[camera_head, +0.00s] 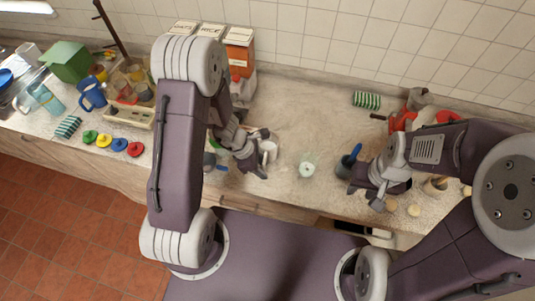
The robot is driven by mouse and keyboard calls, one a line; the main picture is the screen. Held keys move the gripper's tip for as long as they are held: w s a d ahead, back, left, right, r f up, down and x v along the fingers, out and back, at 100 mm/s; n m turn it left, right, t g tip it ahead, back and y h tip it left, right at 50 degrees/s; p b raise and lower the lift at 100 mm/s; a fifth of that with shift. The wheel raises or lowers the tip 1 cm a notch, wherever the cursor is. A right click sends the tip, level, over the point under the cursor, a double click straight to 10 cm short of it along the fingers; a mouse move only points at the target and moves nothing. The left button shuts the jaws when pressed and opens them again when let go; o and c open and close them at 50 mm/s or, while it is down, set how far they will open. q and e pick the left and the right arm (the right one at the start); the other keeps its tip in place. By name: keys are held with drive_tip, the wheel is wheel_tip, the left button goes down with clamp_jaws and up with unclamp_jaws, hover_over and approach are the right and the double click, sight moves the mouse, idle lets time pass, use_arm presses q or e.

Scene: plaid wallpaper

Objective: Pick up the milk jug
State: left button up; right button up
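A small white jug-like vessel (269,151) stands on the counter at the tips of my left gripper (261,154). I cannot tell for sure that it is the milk jug. The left gripper's dark fingers are spread to either side of it; whether they touch it is unclear. My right gripper (354,179) is low over the counter's front edge at right, beside a dark vessel with a blue handle (351,157). Its finger gap is too small to read. Another pale item with a red part (239,84) is partly hidden behind my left arm.
At left are a blue pitcher (91,94), a green box (68,62), coloured discs and several jars. Canisters (239,45) stand by the wall. The counter's back middle is clear; red items (412,120) lie at right.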

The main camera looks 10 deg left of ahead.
use_arm(q)
clamp_jaws()
idle(1.4)
